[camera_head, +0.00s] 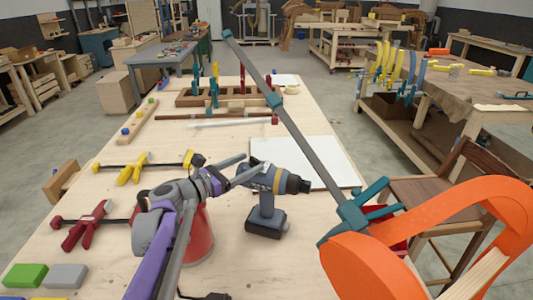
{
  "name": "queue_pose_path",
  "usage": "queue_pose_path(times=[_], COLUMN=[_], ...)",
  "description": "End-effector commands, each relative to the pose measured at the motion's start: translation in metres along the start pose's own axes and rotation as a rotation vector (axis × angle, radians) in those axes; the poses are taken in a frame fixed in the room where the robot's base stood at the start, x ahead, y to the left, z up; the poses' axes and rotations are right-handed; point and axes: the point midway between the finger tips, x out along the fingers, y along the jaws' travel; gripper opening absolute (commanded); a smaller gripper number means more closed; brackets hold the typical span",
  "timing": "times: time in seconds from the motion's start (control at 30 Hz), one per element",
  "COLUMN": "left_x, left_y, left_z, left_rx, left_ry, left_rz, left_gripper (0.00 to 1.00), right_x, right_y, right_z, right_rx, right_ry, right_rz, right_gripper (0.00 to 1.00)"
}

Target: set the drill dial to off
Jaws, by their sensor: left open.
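The drill (265,218) stands upright on its dark battery base on the wooden bench, near the middle. It has a blue-grey body, a yellow band behind its black chuck, and the chuck points right. My left gripper (256,162) comes in from the lower left with its fingers open. The fingertips are at the upper rear of the drill body and overlap it in the picture; I cannot tell whether they touch. The drill's back is partly hidden by the gripper. I cannot make out the dial or its setting. My right gripper is not in view.
A red container (200,243) stands under my left arm. A long bar clamp (310,143) slants past the drill to a large orange curved form (375,258) at right. A white board (310,155) lies behind the drill. Red clamp (88,224) and yellow clamp (133,168) lie left.

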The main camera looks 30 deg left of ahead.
Motion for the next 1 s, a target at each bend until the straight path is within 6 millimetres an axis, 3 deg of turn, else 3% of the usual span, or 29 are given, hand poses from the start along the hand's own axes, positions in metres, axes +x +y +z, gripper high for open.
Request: queue_pose_path(times=[0.4, 0.77, 1.0], left_x=[0.060, 0.067, 0.067], left_y=[-0.001, 0.000, 0.000], left_z=[0.001, 0.000, 0.000], left_rx=[0.000, 0.001, 0.001], left_ry=[0.000, 0.000, 0.001], left_rz=[-0.002, -0.001, -0.001], left_gripper=[0.78, 0.78, 0.38], right_x=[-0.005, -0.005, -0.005], right_y=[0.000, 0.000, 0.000], right_z=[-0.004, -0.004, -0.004], right_rx=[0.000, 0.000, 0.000], right_ry=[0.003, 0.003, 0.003], right_rz=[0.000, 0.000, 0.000], right_gripper=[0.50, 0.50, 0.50])
